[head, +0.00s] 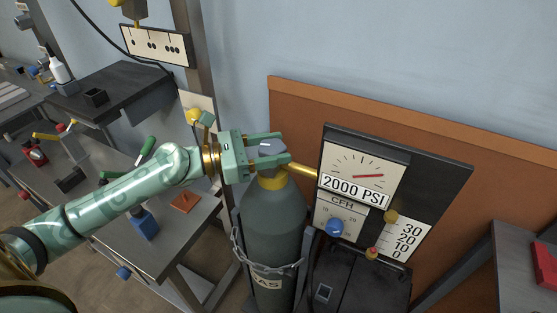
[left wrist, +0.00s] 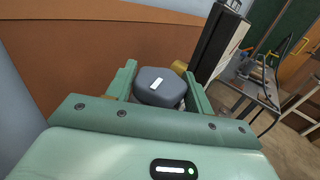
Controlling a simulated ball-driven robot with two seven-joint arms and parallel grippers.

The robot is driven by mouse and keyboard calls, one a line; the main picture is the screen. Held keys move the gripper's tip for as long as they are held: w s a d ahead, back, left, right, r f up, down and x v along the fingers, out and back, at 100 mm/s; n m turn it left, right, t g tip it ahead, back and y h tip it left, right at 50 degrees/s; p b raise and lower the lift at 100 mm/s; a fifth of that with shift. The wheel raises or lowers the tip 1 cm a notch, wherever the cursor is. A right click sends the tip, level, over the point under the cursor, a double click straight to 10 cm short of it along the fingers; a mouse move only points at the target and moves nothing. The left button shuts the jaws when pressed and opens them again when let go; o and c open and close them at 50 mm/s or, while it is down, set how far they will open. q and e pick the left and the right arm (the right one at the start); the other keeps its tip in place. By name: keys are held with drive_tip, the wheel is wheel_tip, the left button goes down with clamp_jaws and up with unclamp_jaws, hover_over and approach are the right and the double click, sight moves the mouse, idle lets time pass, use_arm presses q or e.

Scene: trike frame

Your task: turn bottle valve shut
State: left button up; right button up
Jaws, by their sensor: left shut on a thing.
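A grey-green gas bottle (head: 272,222) stands upright with a chain around it and a yellow collar at its neck. Its valve has a dark grey knob (head: 270,149), which also shows in the left wrist view (left wrist: 160,88) with a white mark on top. My left gripper (head: 268,147) is at the valve, its two fingers on either side of the knob and shut on it. In the left wrist view the fingers flank the knob. A gauge panel (head: 358,172) beside the bottle reads 2000 PSI, its red needle pointing right. My right gripper is not in view.
A brass pipe (head: 303,170) runs from the valve to the panel. The panel carries a blue knob (head: 334,226) and a 0 to 30 scale. A grey workbench (head: 185,240) with tools stands left of the bottle. An orange-brown board (head: 440,150) stands behind.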

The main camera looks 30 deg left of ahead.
use_arm(q)
drive_tip(key=shift+w+f+m+g+h+b, duration=0.1)
drive_tip(key=shift+f+m+g+h+b, duration=0.35)
drive_tip(key=shift+m+g+h+b, duration=0.6)
drive_tip(key=shift+r+m+g+h+b, duration=0.1)
drive_tip(key=shift+m+g+h+b, duration=0.2)
drive_tip(key=shift+g, duration=0.45)
drive_tip(key=m+g, duration=0.1)
drive_tip(key=m+g+h+b, duration=0.1)
drive_tip(key=g, duration=0.1)
drive_tip(key=shift+r+m+h, duration=0.2)
drive_tip(key=shift+m+h, duration=0.05)
drive_tip(key=shift+r+m+g+h+b, duration=0.1)
drive_tip(key=shift+m+g+h+b, duration=0.35)
drive_tip(key=shift+m+g, duration=1)
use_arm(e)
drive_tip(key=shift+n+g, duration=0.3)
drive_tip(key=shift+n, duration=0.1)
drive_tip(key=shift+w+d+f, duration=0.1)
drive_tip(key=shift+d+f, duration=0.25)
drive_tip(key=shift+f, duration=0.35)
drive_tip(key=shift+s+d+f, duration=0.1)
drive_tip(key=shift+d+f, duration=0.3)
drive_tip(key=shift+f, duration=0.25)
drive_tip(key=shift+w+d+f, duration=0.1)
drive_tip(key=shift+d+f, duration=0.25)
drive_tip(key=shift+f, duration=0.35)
use_arm(q)
drive_tip(key=shift+g, duration=0.75)
